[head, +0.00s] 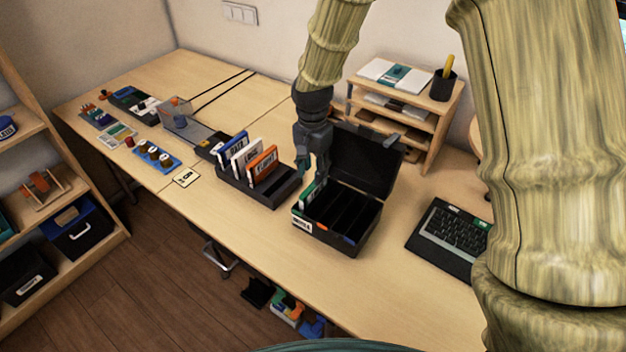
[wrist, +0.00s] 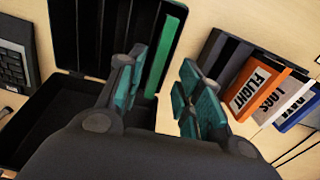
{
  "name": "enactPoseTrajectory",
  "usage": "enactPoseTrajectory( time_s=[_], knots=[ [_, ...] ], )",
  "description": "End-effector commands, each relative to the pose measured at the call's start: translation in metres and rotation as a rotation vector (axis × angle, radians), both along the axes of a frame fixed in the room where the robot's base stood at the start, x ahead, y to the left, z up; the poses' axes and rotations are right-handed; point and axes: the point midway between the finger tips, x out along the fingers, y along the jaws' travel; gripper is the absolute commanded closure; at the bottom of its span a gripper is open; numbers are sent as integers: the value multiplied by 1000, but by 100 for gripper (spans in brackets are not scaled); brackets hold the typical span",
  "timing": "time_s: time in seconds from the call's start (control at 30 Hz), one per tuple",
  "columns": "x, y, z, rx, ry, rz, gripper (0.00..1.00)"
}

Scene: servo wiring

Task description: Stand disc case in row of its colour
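The black disc box (head: 338,238) stands on the table with its lid open and has several long rows inside. A green disc case (head: 307,196) stands in its leftmost row in the head view; it also shows in the wrist view (wrist: 162,58). My gripper (head: 313,176) is above that row, pointing down. In the wrist view my gripper (wrist: 160,92) has its fingers apart, with the green case in the gap beyond them and nothing visibly gripped. The other rows look empty. Whether the green case touches the row's floor is hidden.
Left of the box, a dark rack (head: 258,194) holds a blue case (head: 233,146), a white case (head: 245,155) and an orange case (head: 262,166). A keyboard (head: 450,232) lies to the right. A wooden shelf unit (head: 425,122) stands behind. The table's front edge is close to the box.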

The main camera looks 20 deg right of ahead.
Motion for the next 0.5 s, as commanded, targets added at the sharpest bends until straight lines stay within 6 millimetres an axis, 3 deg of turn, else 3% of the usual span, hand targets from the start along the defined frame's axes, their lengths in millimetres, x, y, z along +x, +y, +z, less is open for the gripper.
enactPoseTrajectory(
  time_s=[0.3,0.5],
  knots=[
    [0,0,41,0,-1,0,65],
    [0,0,54,-1,1,0,65]
  ],
)
